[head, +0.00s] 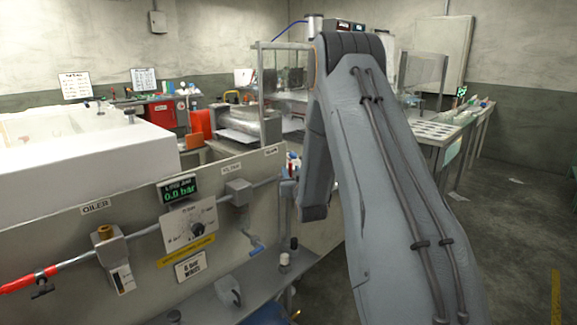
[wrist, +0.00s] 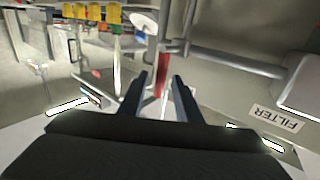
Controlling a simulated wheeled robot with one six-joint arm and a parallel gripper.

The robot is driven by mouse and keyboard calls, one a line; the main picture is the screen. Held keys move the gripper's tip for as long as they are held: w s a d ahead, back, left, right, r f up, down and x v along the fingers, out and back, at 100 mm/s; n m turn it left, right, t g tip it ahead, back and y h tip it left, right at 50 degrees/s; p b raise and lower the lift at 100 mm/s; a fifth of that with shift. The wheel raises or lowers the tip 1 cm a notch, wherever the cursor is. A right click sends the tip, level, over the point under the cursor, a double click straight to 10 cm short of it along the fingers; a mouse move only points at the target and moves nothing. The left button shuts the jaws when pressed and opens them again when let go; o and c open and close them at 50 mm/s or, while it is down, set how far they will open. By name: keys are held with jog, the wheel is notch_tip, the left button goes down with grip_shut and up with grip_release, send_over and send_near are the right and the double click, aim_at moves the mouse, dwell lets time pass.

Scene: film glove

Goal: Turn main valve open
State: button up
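A narrow red handle (wrist: 161,82), which looks like the main valve's lever, stands upright in the middle of the wrist view. My gripper (wrist: 161,77) is open, with its two dark fingers on either side of the handle and gaps to both. I cannot tell how deep the handle sits between them. In the head view, the right end of the panel's pipe (head: 262,184) runs to a small red and blue cluster partly hidden by my arm. My gripper is not clearly seen there.
The grey panel carries a gauge reading 0.0 bar (head: 179,189), a dial (head: 190,226), an oiler (head: 112,250) and a filter block (head: 238,191). A FILTER label (wrist: 277,117) shows in the wrist view. A shelf (head: 262,275) juts out below the panel. Open floor (head: 520,240) lies right.

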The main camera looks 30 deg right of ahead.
jog(key=p+x, duration=0.1)
jog(key=x, duration=0.4)
jog(key=shift+w, duration=0.4)
grip_shut()
